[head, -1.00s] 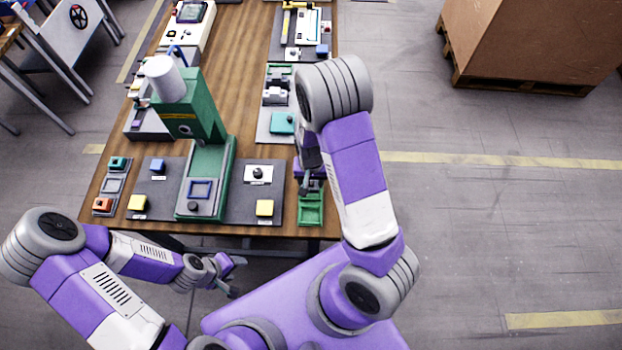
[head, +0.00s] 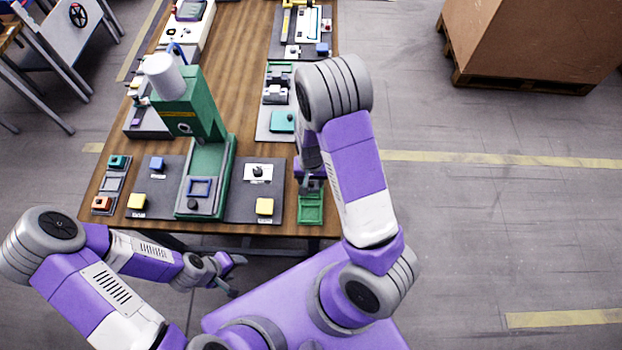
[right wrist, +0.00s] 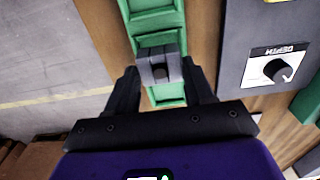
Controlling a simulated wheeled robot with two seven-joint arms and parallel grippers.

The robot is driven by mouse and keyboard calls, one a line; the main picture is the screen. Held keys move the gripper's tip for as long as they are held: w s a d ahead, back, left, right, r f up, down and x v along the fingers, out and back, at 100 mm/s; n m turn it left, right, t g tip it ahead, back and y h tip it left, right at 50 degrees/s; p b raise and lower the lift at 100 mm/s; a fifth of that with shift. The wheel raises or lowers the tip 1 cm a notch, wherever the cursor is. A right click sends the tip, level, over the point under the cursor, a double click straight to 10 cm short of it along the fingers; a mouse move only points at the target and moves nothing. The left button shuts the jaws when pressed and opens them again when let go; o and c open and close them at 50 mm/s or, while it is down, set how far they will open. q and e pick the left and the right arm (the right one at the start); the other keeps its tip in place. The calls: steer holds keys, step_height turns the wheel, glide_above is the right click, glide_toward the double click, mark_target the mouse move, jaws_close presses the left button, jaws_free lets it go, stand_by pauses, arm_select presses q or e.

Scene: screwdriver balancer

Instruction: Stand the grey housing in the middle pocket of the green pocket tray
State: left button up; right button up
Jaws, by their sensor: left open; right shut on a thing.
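The green pocket tray (head: 311,221) lies at the right front edge of the table; its near pocket shows in the head view, the rest is partly covered by my right arm. In the right wrist view the tray (right wrist: 152,20) runs up the picture. My right gripper (right wrist: 161,76) is shut on the grey housing (right wrist: 158,62), a small block with a dark round spot. The housing is over the tray's middle pocket; whether it touches the floor there I cannot tell. My left gripper (head: 236,275) is open and empty, in front of the table's near edge.
A green press (head: 205,150) stands on a dark plate left of the tray. A dark panel with a "DEPTH" knob (right wrist: 275,69) is beside the tray. Another panel with a teal block (head: 282,122) lies behind.

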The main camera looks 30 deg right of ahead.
steer(key=shift+f+b, duration=0.95)
steer(key=shift+f, duration=0.3)
stand_by(0.4)
steer(key=o, duration=1.1)
steer(key=shift+o, duration=0.2)
step_height(320, 180, up, 8)
steer(key=shift+f+p, duration=0.2)
steer(key=shift+p, duration=0.65)
